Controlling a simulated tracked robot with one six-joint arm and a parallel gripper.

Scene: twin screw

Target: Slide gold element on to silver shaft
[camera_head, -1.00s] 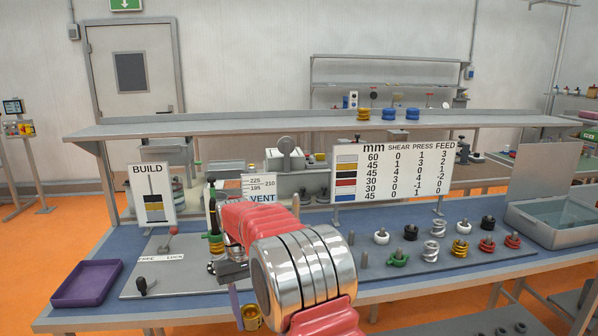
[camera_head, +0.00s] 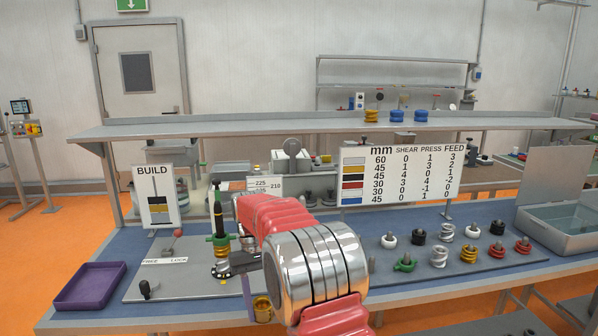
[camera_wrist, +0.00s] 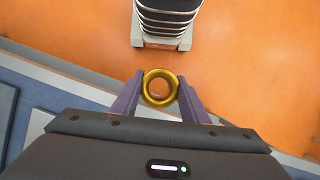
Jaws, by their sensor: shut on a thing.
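A gold ring-shaped element (camera_wrist: 146,93) is held between the two purple fingers of my gripper (camera_wrist: 160,97), its open bore facing the wrist camera. In the head view the gold element (camera_head: 262,312) hangs at the table's front edge, below and left of my silver wrist. My gripper (camera_head: 252,300) is partly hidden there by my arm. On the grey plate at left stands an upright shaft (camera_head: 217,212) with a dark upper part. I cannot make out a bare silver shaft there. The gold element is apart from it.
The grey plate (camera_head: 150,288) carries a black knob and a red-tipped lever. A purple tray (camera_head: 88,287) lies left. Loose elements, including another gold one (camera_head: 469,254), stand at right near a lidded bin (camera_head: 560,228). The BUILD sign (camera_head: 158,197) stands behind the plate.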

